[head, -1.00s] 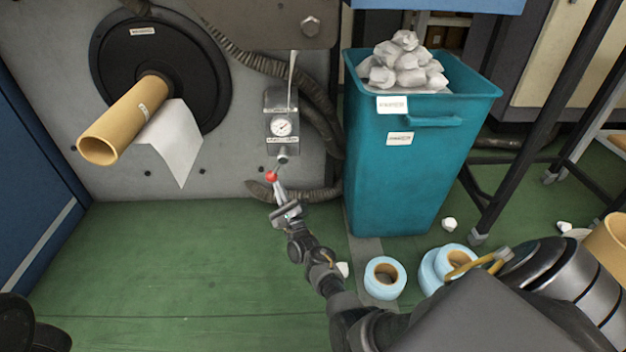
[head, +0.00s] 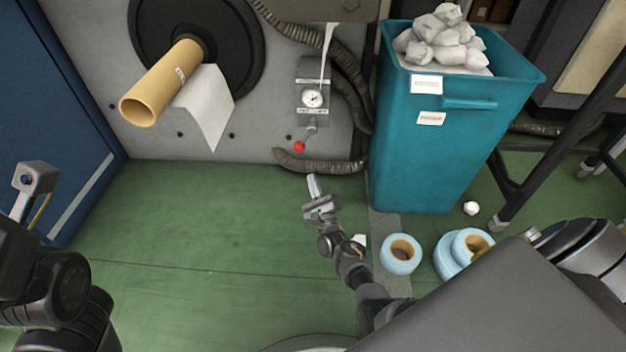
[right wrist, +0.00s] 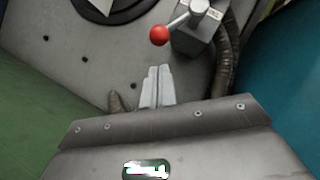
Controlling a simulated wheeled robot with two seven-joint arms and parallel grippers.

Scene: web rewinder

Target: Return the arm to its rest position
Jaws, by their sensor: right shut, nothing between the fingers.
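My right gripper (head: 314,186) is shut and empty in the middle of the head view, over the green floor. In the right wrist view its two fingers (right wrist: 158,86) lie together with nothing between them. A lever with a red knob (head: 299,146) hangs under the gauge block (head: 312,97) on the machine panel. The gripper is below the knob in the head view, apart from it. The knob also shows in the right wrist view (right wrist: 159,35), beyond the fingertips. Parts of my left arm show at the lower left; its finger tips are not clearly seen.
A cardboard core (head: 160,84) with a white paper tail sticks out from the machine at left. A teal bin (head: 425,150) full of crumpled paper stands to the right of the gripper. Blue rolls (head: 400,254) lie on the floor below it. The green floor at left is open.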

